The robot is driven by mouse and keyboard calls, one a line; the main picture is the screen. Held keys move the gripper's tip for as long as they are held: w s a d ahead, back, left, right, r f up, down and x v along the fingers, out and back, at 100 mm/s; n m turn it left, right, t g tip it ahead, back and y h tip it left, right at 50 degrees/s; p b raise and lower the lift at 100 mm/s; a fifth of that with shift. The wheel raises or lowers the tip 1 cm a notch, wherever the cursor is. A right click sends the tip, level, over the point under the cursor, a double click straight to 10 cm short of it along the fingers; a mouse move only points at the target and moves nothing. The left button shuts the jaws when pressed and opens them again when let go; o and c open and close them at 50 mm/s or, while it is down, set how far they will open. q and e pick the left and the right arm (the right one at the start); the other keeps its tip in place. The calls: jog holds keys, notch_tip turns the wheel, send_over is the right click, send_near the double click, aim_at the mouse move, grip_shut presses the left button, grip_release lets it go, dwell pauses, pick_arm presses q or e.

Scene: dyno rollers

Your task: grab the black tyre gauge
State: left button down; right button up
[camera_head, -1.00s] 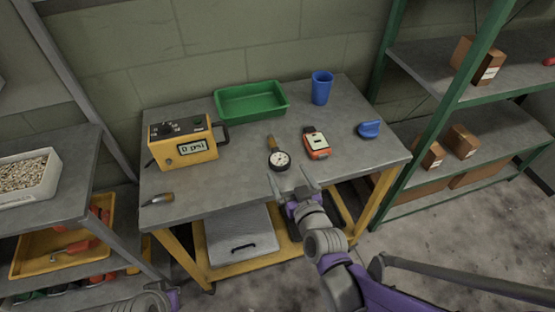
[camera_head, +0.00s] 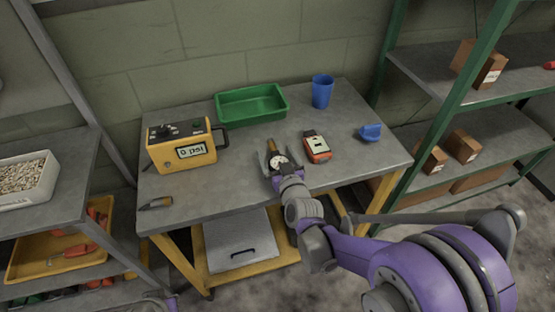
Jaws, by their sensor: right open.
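The tyre gauge (camera_head: 278,158) lies on the grey workbench (camera_head: 225,190), near the middle of its front half. It has a round white dial with a dark rim and a brownish stem pointing to the back. My right gripper (camera_head: 275,164) is open at the gauge, its fingers on either side of the dial. Part of the dial's front edge is hidden by the gripper. I cannot tell whether the fingers touch it.
An orange handheld device (camera_head: 317,148) lies close right of the gauge.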

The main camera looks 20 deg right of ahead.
jog(key=c, duration=1.2)
jog(key=shift+c, duration=0.2)
jog(key=shift+w+r, duration=0.1)
jog(key=shift+r, duration=0.05)
